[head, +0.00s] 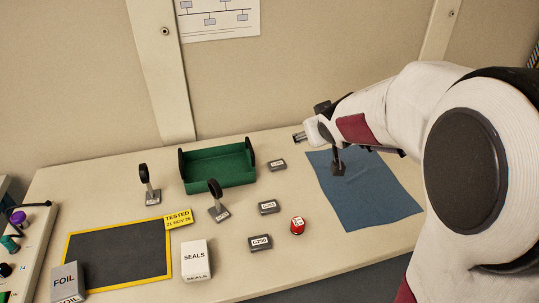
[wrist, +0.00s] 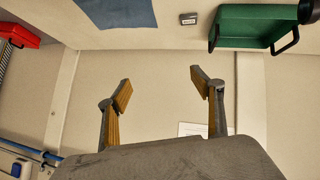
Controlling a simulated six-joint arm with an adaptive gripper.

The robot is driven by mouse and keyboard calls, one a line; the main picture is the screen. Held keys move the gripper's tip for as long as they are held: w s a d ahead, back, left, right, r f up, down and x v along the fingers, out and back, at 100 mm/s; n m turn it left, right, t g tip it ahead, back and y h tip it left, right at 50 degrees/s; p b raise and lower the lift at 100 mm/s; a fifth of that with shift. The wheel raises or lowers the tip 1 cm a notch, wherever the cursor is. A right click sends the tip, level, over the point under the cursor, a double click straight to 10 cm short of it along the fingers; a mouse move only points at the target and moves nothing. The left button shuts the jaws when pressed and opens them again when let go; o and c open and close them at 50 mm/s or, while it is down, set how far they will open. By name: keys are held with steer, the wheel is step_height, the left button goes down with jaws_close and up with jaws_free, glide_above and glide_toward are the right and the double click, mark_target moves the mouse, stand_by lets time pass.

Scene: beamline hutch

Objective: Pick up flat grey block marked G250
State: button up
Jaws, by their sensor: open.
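The near block (head: 260,244) seems to read G290 and the middle block (head: 269,207) seems to read G263. The label on the far block (head: 277,165), right of the green tray, is too small to read. One small grey block (wrist: 189,18) shows at the top of the wrist view, its label unreadable.
A green tray (head: 222,168) stands left of the far block. A red-topped round item (head: 297,226) is right of the near blocks. A blue cloth (head: 385,200) lies at right. Black-handled items (head: 149,190) (head: 219,207) and a SEALS box (head: 196,262) stand left.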

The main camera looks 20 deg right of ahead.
steer(key=w+d+f+n+t+y, duration=0.2)
steer(key=w+f+n+y, duration=0.15)
steer(key=w+f, duration=1.2)
steer(key=y, duration=0.3)
glide_toward(281, 165)
steer(key=shift+w+d+r, duration=0.15)
steer(key=shift+w+d, duration=0.05)
steer(key=shift+w, duration=0.55)
steer(key=shift+s+a+f+y, duration=0.1)
steer(key=shift+a+f+y, duration=0.05)
steer(key=shift+f+y, duration=0.4)
steer(key=shift+f, duration=0.1)
steer(key=shift+x, duration=1.3)
steer(key=shift+a, duration=0.1)
